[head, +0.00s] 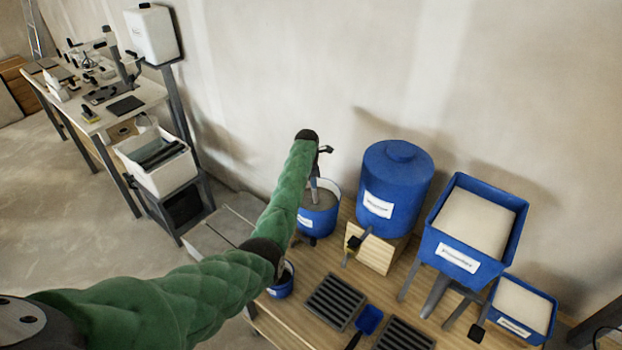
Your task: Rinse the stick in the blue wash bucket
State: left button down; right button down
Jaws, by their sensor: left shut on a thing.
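A blue bucket (318,222) with a white label and greyish contents stands at the back left of the wooden bench; the label is too small to read. My left gripper (317,172) is above this bucket, at the end of the green-sleeved arm. It is shut on a grey stick (314,190), which points down into the bucket. The stick's lower end is hidden. A second, smaller blue bucket (283,285) is partly hidden behind my left forearm. I cannot tell from the labels which is the wash bucket. My right gripper is not in view.
A blue barrel (399,190) with a tap stands on a wooden block right of the bucket. Blue hoppers (463,256) stand farther right. Dark grates (335,301) and a blue scoop (369,319) lie in front. The wall is close behind the bench.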

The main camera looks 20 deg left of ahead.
pick_arm(q)
jog(key=shift+r, duration=6.8)
jog(key=shift+r, duration=2)
